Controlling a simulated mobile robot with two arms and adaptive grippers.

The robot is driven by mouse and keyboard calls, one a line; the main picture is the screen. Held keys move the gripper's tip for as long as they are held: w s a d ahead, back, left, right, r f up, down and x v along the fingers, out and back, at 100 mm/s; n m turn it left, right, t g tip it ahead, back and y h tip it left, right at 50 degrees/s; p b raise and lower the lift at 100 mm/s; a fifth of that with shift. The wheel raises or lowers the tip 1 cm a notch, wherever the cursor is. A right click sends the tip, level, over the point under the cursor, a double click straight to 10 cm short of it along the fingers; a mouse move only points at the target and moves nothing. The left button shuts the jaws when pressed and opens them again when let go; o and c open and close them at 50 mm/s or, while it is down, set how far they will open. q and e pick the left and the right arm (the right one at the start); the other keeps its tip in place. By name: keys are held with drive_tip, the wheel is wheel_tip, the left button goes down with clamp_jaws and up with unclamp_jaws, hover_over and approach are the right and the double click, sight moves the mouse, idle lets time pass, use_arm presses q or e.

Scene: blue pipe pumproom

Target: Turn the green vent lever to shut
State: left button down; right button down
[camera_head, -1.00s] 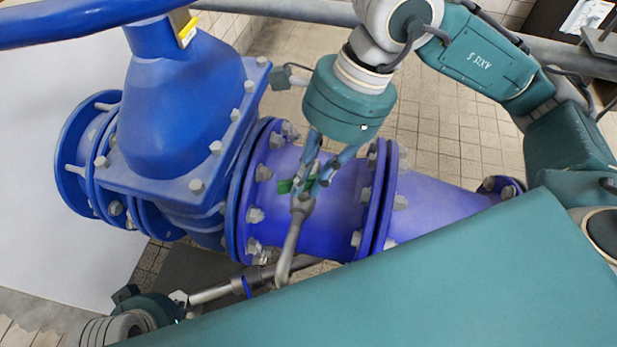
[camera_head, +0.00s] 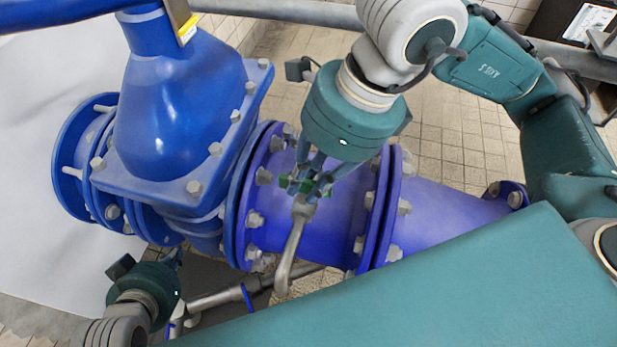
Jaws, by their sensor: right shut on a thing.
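The green vent lever (camera_head: 283,181) sits at the top of a bent grey vent pipe (camera_head: 291,252), in front of the blue-violet pipe. My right gripper (camera_head: 307,184) reaches down from above and is shut on the lever. Its fingers hide part of the lever, and green shows on both sides of them. My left gripper (camera_head: 176,258) is at the lower left, well away from the lever. Its fingers are small and partly hidden, so I cannot tell whether they are open.
A large blue valve body (camera_head: 165,125) stands left of the lever, with bolted flanges (camera_head: 375,205) to the right. A grey horizontal pipe with a blue ring (camera_head: 222,298) runs low near my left gripper. A teal surface fills the lower right. Tiled floor (camera_head: 450,140) shows behind.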

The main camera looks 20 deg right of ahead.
drive_tip(key=shift+s+f, duration=0.15)
drive_tip(key=shift+f, duration=0.05)
drive_tip(key=c, duration=1.7)
unclamp_jaws()
drive_tip(key=shift+o, duration=0.2)
drive_tip(key=shift+r, duration=0.15)
drive_tip(key=shift+w+d+r, duration=0.1)
drive_tip(key=shift+w+r, duration=0.1)
drive_tip(key=shift+r, duration=0.05)
drive_tip(key=v, duration=1.1)
drive_tip(key=shift+s+d, duration=0.1)
drive_tip(key=shift+s, duration=0.05)
